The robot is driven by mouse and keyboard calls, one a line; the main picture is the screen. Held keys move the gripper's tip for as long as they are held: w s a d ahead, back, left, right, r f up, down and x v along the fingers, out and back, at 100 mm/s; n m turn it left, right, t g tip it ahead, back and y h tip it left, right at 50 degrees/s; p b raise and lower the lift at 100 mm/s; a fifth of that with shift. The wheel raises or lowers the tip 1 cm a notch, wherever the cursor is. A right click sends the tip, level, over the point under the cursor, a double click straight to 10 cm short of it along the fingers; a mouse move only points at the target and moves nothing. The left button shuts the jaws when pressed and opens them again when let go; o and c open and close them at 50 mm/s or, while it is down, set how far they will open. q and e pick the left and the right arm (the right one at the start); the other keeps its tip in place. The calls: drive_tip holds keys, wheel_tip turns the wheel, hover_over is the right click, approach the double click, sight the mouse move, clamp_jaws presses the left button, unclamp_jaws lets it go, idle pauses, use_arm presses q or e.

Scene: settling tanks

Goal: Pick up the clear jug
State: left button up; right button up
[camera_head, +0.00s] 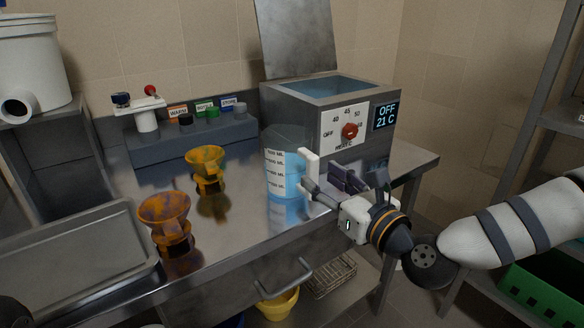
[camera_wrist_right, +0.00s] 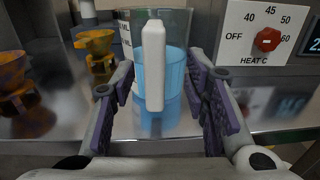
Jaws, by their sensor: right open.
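The clear jug (camera_head: 284,160) stands upright on the metal counter, with a white graduated scale and blue liquid in its lower part. Its white handle (camera_wrist_right: 153,62) faces my right gripper. My right gripper (camera_head: 328,180) is open, just right of the jug in the head view. In the right wrist view the jug (camera_wrist_right: 176,70) shows straight ahead, and the handle appears between the two purple-padded fingers of my right gripper (camera_wrist_right: 163,98). My left gripper is not in view.
A water bath (camera_head: 300,92) with a red dial and raised lid stands behind the jug. Two orange funnel-shaped vessels (camera_head: 205,160) stand to the left. A metal tray (camera_head: 75,240) lies at the front left.

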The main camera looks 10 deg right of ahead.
sight(315, 175)
drive_tip(key=x, duration=0.4)
drive_tip(key=shift+w+a+r, duration=0.1)
drive_tip(key=shift+a, duration=0.2)
clamp_jaws()
drive_tip(key=shift+r, duration=0.15)
